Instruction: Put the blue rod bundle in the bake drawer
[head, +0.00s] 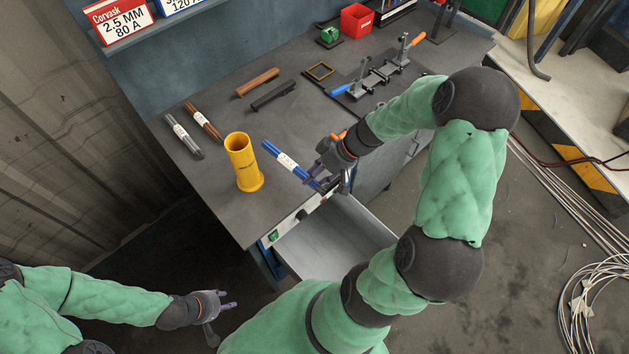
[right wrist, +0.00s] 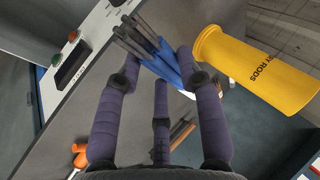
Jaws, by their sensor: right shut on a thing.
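The blue rod bundle (head: 285,161) has a white label and is at the front of the bench top, right of the yellow canister. In the right wrist view the bundle (right wrist: 165,67) shows blue rods with grey ends between my fingers. My right gripper (head: 324,180) is shut on its near end. I cannot tell whether the bundle is lifted off the bench. The open drawer (head: 329,240), with a pale, bare inside, is below the bench edge, in front of the bundle. My left gripper (head: 228,301) is open and empty, low at the left, away from the bench.
A yellow canister (head: 243,163) stands left of the bundle; it is large in the right wrist view (right wrist: 256,68). Grey (head: 184,136) and brown (head: 203,121) rod bundles lie behind it. A clamp fixture (head: 377,77) is at the back right. A control panel (head: 288,225) lines the bench's front edge.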

